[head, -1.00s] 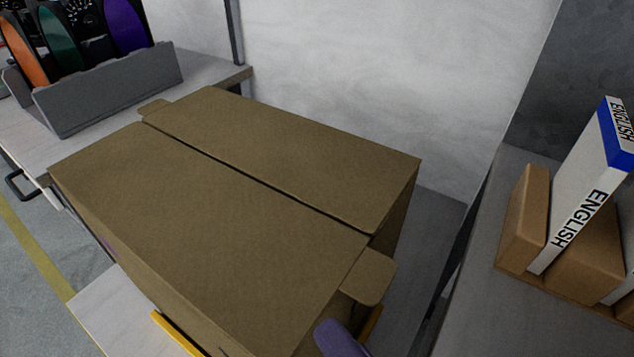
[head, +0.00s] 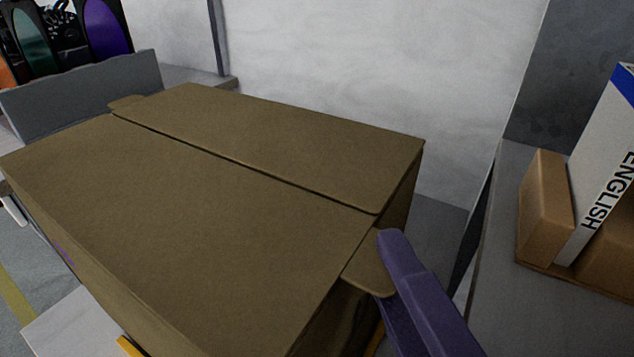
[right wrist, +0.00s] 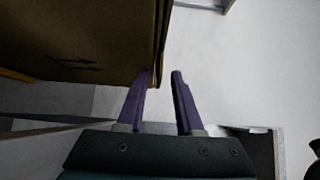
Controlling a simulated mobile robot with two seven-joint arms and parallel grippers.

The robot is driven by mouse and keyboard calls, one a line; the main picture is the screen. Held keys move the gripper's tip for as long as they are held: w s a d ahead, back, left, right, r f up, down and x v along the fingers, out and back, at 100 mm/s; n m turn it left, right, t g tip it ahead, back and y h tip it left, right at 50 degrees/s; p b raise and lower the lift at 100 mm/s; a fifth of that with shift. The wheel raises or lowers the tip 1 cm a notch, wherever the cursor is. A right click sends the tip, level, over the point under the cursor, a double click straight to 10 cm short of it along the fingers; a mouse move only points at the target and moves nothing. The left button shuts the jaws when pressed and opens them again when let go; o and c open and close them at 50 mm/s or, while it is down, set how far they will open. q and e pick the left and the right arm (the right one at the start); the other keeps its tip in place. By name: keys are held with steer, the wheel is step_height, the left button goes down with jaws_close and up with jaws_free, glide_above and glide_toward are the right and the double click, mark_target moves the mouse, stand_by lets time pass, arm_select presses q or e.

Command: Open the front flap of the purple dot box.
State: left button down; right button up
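A large brown cardboard box (head: 200,210) fills the middle of the head view. Its two long top flaps lie flat, with a thin seam between them. A small tab (head: 366,268) sticks out at its right end. A small purple mark (head: 65,257) shows on its lower left side, seen at a steep angle. My right gripper (head: 388,268) has purple fingers and is at the tab's outer edge. In the right wrist view the fingers (right wrist: 160,74) are apart, with the box's edge close to the left finger; contact is unclear. My left gripper is not in view.
A grey rack (head: 85,95) with coloured discs stands behind at the left. At the right, a shelf (head: 495,300) holds a white "ENGLISH" box (head: 605,165) and a small brown box (head: 545,205). A white wall (head: 370,60) stands behind the box.

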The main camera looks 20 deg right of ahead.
steer(key=shift+w, duration=0.45)
jaws_close()
stand_by(1.1)
